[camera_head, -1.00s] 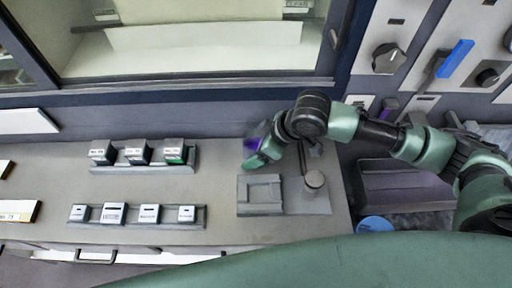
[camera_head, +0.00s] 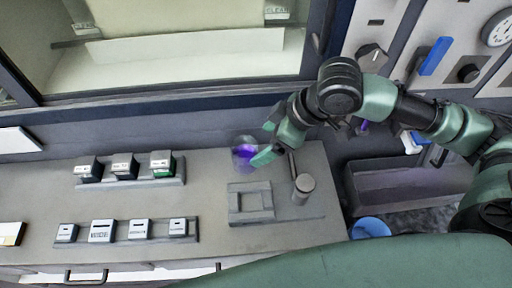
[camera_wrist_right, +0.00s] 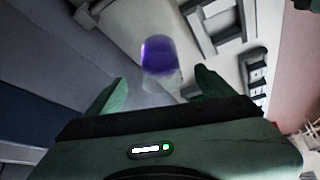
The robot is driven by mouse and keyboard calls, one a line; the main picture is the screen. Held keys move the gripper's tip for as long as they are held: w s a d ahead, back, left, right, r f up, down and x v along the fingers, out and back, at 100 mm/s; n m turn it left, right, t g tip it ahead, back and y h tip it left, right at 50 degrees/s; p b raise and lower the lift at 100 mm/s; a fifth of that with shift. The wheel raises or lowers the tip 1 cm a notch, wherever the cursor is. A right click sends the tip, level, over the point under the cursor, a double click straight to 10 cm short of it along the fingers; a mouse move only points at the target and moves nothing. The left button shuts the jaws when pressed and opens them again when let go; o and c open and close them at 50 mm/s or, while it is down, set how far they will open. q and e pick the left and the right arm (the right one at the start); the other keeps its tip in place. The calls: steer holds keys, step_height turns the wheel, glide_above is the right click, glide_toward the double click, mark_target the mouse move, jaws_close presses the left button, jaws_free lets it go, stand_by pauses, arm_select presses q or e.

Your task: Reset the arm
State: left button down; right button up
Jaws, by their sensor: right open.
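My right gripper (camera_head: 265,143) is open above the counter, its arm coming in from the right. A clear cup with purple contents (camera_head: 244,153) stands upright on the counter just left of the fingertips. In the right wrist view the cup (camera_wrist_right: 160,62) shows beyond my two green fingers (camera_wrist_right: 160,92), with nothing held between them. My left gripper is out of view.
A grey square fixture (camera_head: 250,200) and a round-topped post (camera_head: 303,187) stand in front of the gripper. Two racks of small labelled blocks (camera_head: 130,167) are at left. A panel with knobs (camera_head: 470,70), a grey bin (camera_head: 410,188) and a blue-rimmed bucket (camera_head: 371,227) are at right.

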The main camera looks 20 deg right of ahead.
steer(key=shift+s+d+r, duration=0.2)
steer(key=shift+r, duration=0.3)
